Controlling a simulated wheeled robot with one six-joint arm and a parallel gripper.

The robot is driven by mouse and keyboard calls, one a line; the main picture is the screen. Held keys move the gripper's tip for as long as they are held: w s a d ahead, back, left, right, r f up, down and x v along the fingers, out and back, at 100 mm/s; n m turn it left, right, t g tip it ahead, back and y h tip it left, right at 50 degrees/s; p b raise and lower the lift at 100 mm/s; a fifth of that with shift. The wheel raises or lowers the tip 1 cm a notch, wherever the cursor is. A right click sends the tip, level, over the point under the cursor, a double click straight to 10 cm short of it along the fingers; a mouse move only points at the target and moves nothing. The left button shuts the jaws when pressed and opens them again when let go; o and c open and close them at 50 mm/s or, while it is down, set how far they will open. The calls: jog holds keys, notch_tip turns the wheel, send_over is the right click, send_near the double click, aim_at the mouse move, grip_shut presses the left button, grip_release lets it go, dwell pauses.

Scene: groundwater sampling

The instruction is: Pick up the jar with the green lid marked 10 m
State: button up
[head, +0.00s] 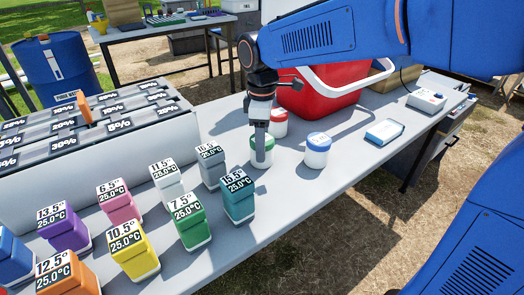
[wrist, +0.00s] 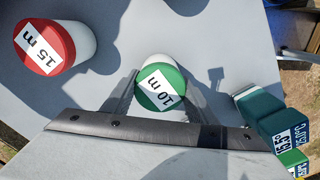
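The jar with the green lid marked 10 m (wrist: 163,88) stands upright on the grey table in the wrist view. In the head view its green and white side (head: 262,152) shows partly behind my gripper (head: 261,150). In the wrist view my gripper (wrist: 160,95) has its two fingers apart, one on each side of the green lid. I cannot tell whether the fingers touch the jar.
A red-lidded jar marked 15 m (wrist: 45,45) stands close by. A blue-lidded jar (head: 317,150) stands to the right. Coloured blocks with temperature labels, such as a teal one (head: 237,196), stand to the left. A red cooler (head: 322,92) is behind.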

jog(key=c, duration=0.5)
jog(key=shift+o, duration=0.2)
